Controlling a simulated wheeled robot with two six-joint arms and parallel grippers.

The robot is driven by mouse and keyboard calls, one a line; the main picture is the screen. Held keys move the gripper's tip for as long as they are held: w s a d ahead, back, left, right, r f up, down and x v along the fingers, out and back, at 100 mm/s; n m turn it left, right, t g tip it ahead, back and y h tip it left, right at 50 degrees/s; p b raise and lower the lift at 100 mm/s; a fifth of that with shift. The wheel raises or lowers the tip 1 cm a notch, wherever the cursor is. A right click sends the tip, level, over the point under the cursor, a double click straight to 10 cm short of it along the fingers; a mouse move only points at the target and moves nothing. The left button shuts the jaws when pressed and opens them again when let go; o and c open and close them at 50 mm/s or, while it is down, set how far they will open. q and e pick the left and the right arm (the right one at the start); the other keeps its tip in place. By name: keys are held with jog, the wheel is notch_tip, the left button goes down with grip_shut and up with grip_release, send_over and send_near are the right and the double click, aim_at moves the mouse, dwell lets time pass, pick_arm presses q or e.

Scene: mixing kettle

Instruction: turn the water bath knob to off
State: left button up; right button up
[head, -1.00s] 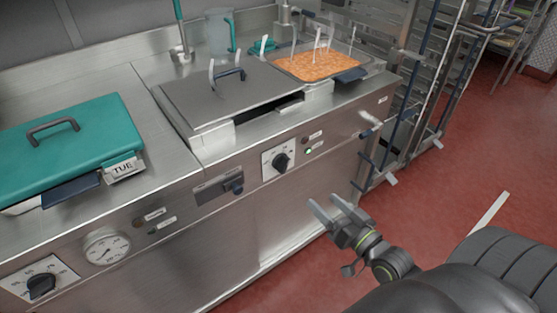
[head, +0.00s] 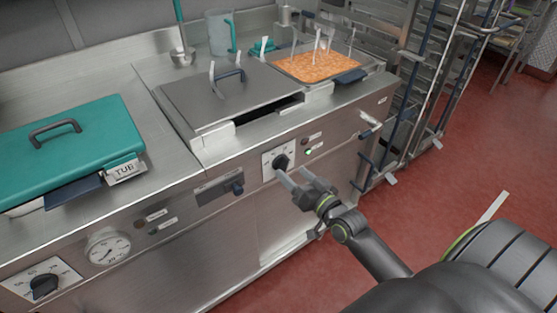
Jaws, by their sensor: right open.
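The water bath knob (head: 281,162) is a black dial on a white plate on the steel front panel, below the grey-lidded bath. A green light (head: 309,152) glows to its right. My right gripper (head: 284,176) is open and empty, with its fingertips just below and in front of the knob, pointing at it. I cannot tell whether a finger touches the knob. My left gripper is not in view.
A grey lid (head: 228,95) and a pan of orange food (head: 320,65) sit on the counter. A wire rack (head: 430,80) stands at the right.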

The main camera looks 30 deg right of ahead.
aim_at(287, 168)
jog(key=shift+w+a, duration=0.1)
jog(key=shift+w, duration=1)
jog(key=shift+s, duration=0.1)
jog(key=shift+w, duration=0.55)
